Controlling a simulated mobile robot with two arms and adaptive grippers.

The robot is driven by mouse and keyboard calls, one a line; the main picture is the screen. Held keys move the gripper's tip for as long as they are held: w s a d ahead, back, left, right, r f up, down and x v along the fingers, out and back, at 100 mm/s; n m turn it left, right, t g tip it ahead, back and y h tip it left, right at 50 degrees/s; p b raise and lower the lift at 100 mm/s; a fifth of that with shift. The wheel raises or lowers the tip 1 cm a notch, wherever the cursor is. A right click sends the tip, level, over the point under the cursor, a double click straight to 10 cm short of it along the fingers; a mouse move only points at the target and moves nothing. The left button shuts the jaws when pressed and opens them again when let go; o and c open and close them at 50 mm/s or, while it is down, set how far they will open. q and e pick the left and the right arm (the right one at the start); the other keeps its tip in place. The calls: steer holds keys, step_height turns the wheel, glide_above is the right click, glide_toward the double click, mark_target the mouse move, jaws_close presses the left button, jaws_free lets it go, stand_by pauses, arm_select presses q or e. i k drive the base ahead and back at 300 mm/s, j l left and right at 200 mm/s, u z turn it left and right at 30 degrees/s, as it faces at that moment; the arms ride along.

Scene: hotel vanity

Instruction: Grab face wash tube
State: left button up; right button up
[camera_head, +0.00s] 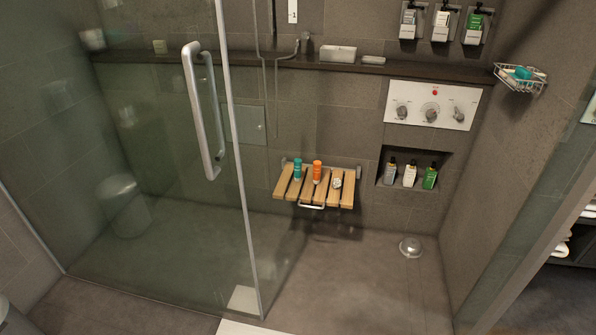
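A slatted wooden fold-down seat (283,184) is fixed to the back wall inside the shower. A teal container (297,169) and an orange container (317,171) stand upright on it, side by side and apart. A small whitish item (337,182) sits to their right on the slats. Labels are too small to read, so I cannot tell which of these is the face wash tube. Neither of my grippers shows in the head view.
A glass door with a metal handle (202,112) covers the left side; the right of the shower entry is open. Several bottles stand in a wall niche (390,199). A wire basket (519,84) hangs on the right wall. A drain (410,247) lies on otherwise clear floor.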

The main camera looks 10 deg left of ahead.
mark_target(297, 162)
steer(key=i+l, duration=0.2)
steer(key=i, duration=0.25)
steer(key=i+l, duration=0.2)
steer(key=i, duration=0.25)
steer(key=i+l+u, duration=0.1)
steer(key=i, duration=0.4)
steer(key=i+l, duration=0.35)
steer(key=i+l+u, duration=0.1)
steer(key=i+l, duration=0.15)
steer(key=i, duration=0.3)
